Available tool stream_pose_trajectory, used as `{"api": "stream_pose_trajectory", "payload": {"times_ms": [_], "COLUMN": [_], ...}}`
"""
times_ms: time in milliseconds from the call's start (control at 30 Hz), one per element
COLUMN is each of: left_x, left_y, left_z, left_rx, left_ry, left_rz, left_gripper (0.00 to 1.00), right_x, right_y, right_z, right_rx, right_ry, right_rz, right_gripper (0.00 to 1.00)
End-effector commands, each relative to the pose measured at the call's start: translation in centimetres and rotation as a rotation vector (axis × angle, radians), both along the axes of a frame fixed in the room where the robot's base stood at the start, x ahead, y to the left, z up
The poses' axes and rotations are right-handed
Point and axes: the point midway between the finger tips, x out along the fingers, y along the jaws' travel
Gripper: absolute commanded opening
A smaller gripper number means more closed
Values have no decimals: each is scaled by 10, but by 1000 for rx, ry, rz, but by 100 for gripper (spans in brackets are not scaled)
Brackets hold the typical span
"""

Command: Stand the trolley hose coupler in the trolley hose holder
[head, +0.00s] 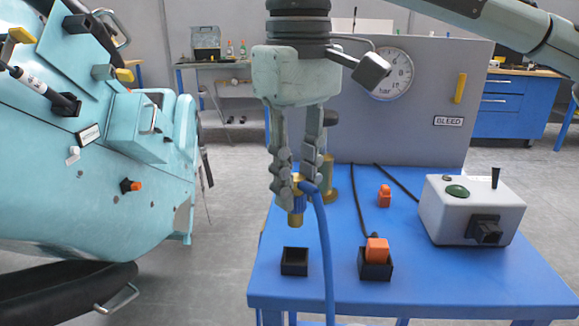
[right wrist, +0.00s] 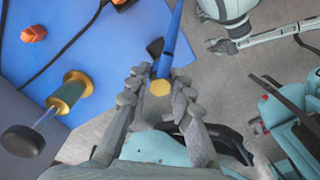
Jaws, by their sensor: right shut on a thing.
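The trolley hose coupler (head: 298,206), blue and brass with a blue hose (head: 325,255), is gripped upright between the fingertips of my right gripper (head: 295,185). In the right wrist view the brass end of the coupler (right wrist: 160,88) shows between the fingers (right wrist: 158,90). The trolley hose holder (head: 294,262), a black square socket, looks empty on the blue trolley top (head: 420,290). The coupler hangs clear above it in the head view. My left gripper seems to show small in the right wrist view (right wrist: 221,46); its opening is unclear.
A second black socket (head: 376,272) holds an orange plug (head: 377,249). Another orange piece (head: 384,195), a brass-ended cylinder (head: 328,180) and a grey control box (head: 470,212) stand on the trolley. A gauge panel (head: 420,120) rises behind. The teal train (head: 70,190) is at left.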

Motion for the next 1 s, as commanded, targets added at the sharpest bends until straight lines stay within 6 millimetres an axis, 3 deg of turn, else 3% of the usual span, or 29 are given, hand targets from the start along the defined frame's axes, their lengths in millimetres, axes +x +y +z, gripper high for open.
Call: {"api": "stream_pose_trajectory", "payload": {"times_ms": [200, 700, 1000], "left_x": [0, 0, 0], "left_y": [0, 0, 0], "left_z": [0, 0, 0], "left_rx": [0, 0, 0], "left_ry": [0, 0, 0], "left_rz": [0, 1, 1], "left_gripper": [29, 29, 29], "right_x": [-1, 0, 0], "right_y": [0, 0, 0], "right_z": [2, -32, -36], "right_rx": [1, 0, 1], "right_ry": [2, 1, -1], "right_rz": [-2, -3, -3], "right_gripper": [0, 0, 0]}}
